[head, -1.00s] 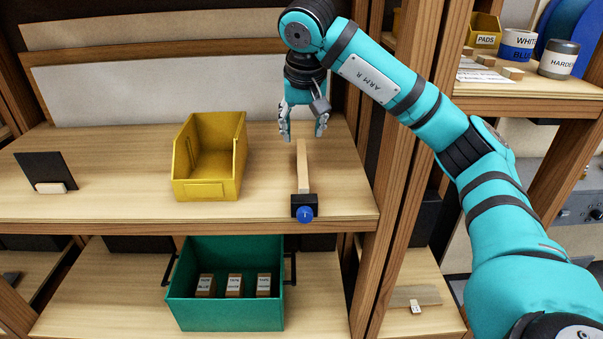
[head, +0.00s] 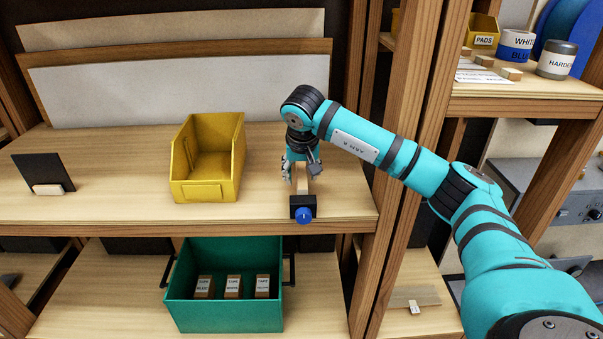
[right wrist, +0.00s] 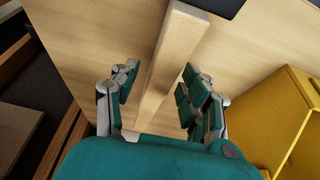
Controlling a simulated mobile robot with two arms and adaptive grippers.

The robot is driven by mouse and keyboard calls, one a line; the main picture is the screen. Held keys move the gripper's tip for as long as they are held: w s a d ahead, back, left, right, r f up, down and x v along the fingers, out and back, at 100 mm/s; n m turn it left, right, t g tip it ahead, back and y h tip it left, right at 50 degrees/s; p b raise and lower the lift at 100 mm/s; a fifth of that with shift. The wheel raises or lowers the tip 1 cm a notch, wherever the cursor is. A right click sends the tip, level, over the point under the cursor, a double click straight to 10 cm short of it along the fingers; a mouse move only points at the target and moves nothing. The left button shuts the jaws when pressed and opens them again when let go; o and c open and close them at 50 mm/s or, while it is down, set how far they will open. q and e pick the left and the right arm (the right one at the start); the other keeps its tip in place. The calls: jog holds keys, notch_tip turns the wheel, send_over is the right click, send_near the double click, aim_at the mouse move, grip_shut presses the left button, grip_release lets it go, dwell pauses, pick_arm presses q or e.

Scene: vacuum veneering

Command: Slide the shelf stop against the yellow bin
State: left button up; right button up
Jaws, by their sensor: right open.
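The yellow bin (head: 208,160) stands empty on the upper shelf, left of my right gripper. The shelf stop is a light wooden bar (head: 302,180) with a dark block and a blue knob (head: 304,214) at the shelf's front edge. A gap of bare shelf lies between the bin and the stop. My right gripper (head: 302,172) is low over the bar, pointing down. In the right wrist view its open fingers (right wrist: 155,95) straddle the wooden bar (right wrist: 172,62), apart from it on both sides. The bin (right wrist: 292,125) shows at the right there. My left gripper is not in view.
A black upright plate with a wooden foot (head: 46,175) stands on the shelf's left. Pale panels (head: 180,85) lean at the back. A green crate (head: 225,312) with labelled tape boxes sits on the shelf below. A wooden post (head: 395,170) bounds the right side.

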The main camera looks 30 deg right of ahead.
jog(key=shift+w+d+f, duration=0.1)
jog(key=shift+f, duration=0.25)
jog(key=shift+c, duration=0.4)
grip_shut()
